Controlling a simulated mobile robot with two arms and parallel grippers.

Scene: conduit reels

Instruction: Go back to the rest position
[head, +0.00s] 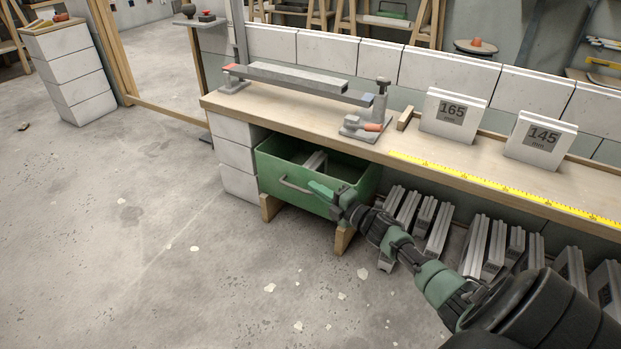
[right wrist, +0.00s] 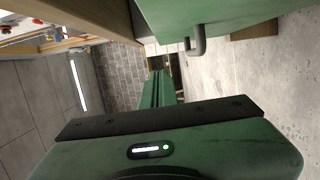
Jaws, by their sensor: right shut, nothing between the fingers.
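My right gripper (head: 322,190) is in front of the green bin (head: 268,170) under the workbench, near the bin's front right side. Its green fingers also show in the right wrist view (right wrist: 157,88); they are closed together with nothing between them. The bin has a grey bar handle (head: 297,187) on its front, and grey profile pieces (head: 316,162) lie inside. In the right wrist view the green bin wall (right wrist: 215,14) and its handle (right wrist: 196,42) are close above the gripper. I cannot tell whether the gripper touches the bin. My left gripper is not in view.
The wooden workbench (head: 330,130) holds a long grey bar (head: 297,77) on a fixture, a yellow tape (head: 500,185) and signs reading 165 (head: 452,112) and 145 (head: 540,141). Several grey conduit pieces (head: 475,245) lean below.

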